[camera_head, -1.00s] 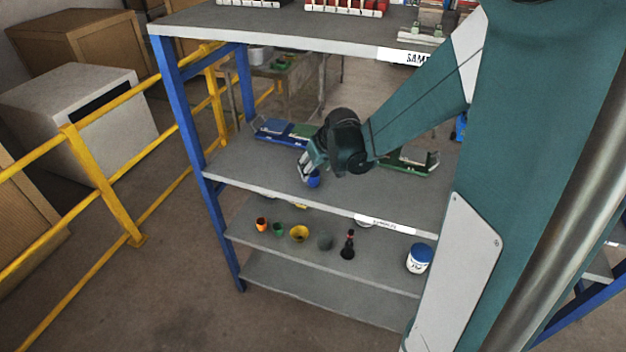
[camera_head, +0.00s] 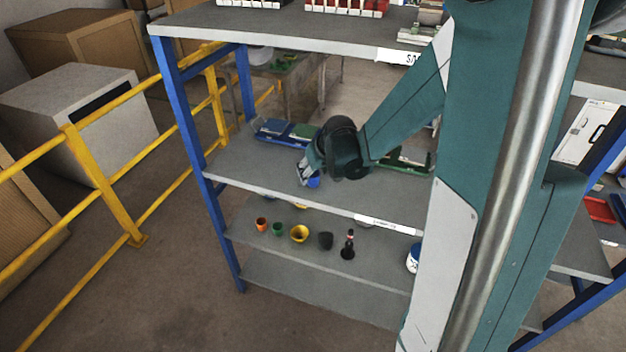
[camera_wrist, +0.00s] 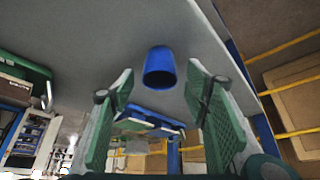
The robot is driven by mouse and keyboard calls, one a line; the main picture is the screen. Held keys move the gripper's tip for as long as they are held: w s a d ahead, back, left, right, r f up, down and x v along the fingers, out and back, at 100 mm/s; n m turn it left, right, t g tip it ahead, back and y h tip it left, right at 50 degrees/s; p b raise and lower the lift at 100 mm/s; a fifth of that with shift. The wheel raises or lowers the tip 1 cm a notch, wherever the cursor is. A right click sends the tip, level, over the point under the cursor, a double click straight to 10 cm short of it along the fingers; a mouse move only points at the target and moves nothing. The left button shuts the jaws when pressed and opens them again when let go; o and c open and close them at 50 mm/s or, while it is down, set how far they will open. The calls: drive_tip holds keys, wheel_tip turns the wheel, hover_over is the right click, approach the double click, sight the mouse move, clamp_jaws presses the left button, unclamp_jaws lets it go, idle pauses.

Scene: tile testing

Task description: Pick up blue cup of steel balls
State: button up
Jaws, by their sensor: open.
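The blue cup (camera_head: 314,183) stands on the middle grey shelf near its front edge, partly hidden by my gripper in the head view. In the wrist view the blue cup (camera_wrist: 160,66) shows between and just beyond my two green fingers. My gripper (camera_head: 304,173) is low over the shelf, right at the cup. In the wrist view my gripper (camera_wrist: 161,80) is open, with a finger on each side of the cup and visible gaps to both. I cannot see any steel balls inside the cup.
Blue and green trays (camera_head: 286,133) lie behind my gripper on the same shelf. The lower shelf holds several small cups, including a yellow one (camera_head: 299,234), and a dark bottle (camera_head: 348,245). A blue upright post (camera_head: 180,100) bounds the shelf at left. The top shelf (camera_head: 270,36) overhangs.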

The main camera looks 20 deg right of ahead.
drive_tip(key=shift+x, duration=1.3)
drive_tip(key=c, duration=1)
drive_tip(key=shift+r, duration=5)
